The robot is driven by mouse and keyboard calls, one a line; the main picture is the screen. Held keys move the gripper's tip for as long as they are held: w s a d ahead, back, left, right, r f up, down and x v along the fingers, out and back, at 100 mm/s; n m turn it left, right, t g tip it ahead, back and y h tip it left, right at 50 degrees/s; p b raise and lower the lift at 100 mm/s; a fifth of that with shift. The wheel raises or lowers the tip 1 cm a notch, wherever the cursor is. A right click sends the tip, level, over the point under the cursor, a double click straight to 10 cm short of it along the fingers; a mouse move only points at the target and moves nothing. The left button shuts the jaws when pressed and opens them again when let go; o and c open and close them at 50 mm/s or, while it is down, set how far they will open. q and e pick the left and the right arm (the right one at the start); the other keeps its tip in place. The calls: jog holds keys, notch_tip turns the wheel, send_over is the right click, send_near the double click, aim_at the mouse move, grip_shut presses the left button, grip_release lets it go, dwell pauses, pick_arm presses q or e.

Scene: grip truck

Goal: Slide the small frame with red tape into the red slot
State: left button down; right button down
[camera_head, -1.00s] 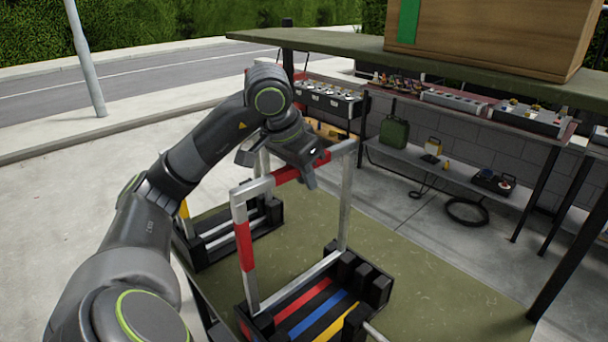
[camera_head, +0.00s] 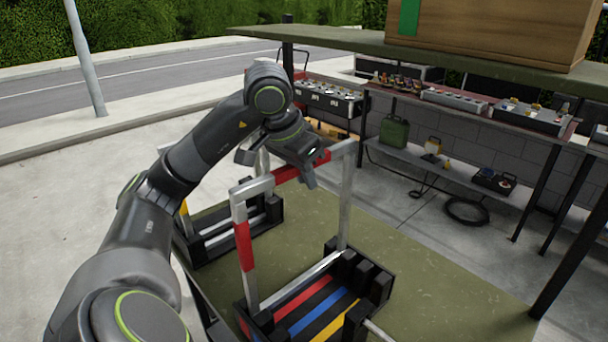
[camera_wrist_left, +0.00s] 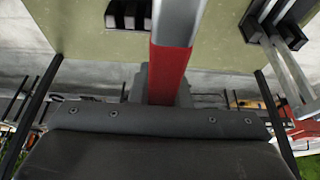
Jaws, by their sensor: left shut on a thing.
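The small metal frame with red tape (camera_head: 244,246) stands upright, its lower bar at the black slotted rack (camera_head: 376,280). My left gripper (camera_head: 308,172) is shut on the red-taped part of its top bar. The left wrist view shows this taped bar (camera_wrist_left: 168,72) running into the jaws. The rack floor has a red stripe (camera_head: 298,299), a blue stripe (camera_head: 322,312) and a yellow stripe (camera_head: 356,322). The frame's lower bar lies along the rack's left side, near the red stripe. I cannot tell whether it is fully seated. My right gripper is not in view.
A second black rack (camera_head: 230,236) with metal bars stands behind to the left. A shelf (camera_head: 470,178) with a green can and other gear runs along the wall.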

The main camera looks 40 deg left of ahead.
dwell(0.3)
pick_arm(q)
jog(key=c, duration=1.3)
grip_release()
jog(key=shift+s+r, duration=0.15)
jog(key=shift+r, duration=0.2)
jog(key=v, duration=0.3)
jog(key=p+v, duration=0.5)
jog(key=v, duration=0.8)
jog(key=shift+s+r, duration=0.1)
jog(key=shift+r, duration=0.25)
